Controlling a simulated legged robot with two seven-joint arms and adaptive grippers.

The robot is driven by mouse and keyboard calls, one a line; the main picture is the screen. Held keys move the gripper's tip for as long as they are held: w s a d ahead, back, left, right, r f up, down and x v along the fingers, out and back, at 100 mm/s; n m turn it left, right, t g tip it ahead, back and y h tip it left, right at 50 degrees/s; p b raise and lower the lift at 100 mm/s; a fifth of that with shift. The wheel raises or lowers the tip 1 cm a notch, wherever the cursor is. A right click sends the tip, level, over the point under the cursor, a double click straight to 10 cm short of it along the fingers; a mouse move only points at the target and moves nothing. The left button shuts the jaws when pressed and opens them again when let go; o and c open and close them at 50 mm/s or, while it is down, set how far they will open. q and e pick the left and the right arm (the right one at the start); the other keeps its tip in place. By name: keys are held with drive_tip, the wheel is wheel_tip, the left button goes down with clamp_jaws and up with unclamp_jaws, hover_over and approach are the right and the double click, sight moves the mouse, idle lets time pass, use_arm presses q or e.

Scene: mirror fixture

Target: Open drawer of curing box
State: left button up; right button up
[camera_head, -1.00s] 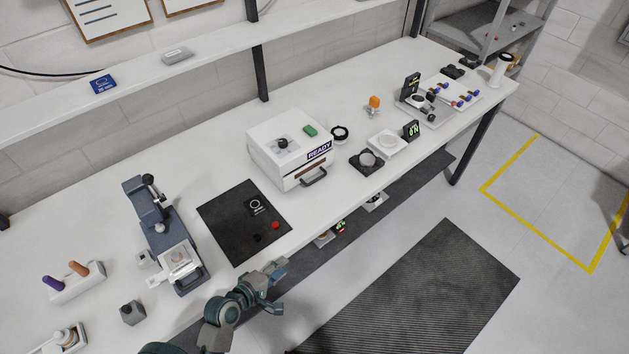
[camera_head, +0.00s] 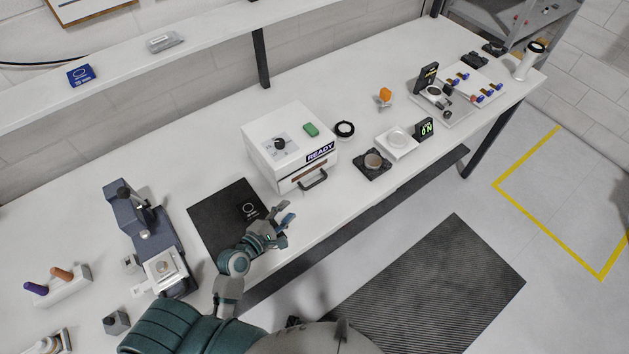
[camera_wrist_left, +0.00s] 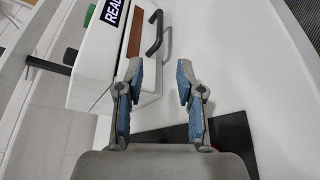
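My right gripper is not in view.
The black mat (camera_head: 212,222) lies left of the box, with a grey-blue press (camera_head: 150,238) beyond it. A black ring (camera_head: 344,129), a dark dish holder (camera_head: 373,164) and a small scale (camera_head: 396,142) stand right of the box. Bench space before the handle is clear.

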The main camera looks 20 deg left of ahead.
use_arm(q)
approach(310, 188)
drive_tip(key=x, duration=0.3)
drive_tip(key=shift+w+d, duration=0.1)
drive_tip(key=shift+w, duration=0.2)
drive_tip(key=x, duration=0.6)
drive_tip(key=shift+w+d+f, duration=0.1)
drive_tip(key=shift+w+f, duration=0.05)
drive_tip(key=shift+w, duration=0.15)
drive_tip(key=shift+w+d+f, duration=0.1)
drive_tip(key=shift+w+d, duration=0.05)
drive_tip(key=shift+w, duration=0.2)
drive_tip(key=shift+w+d, duration=0.1)
drive_tip(key=shift+w, duration=0.2)
drive_tip(key=shift+w+f, duration=0.1)
clamp_jaws()
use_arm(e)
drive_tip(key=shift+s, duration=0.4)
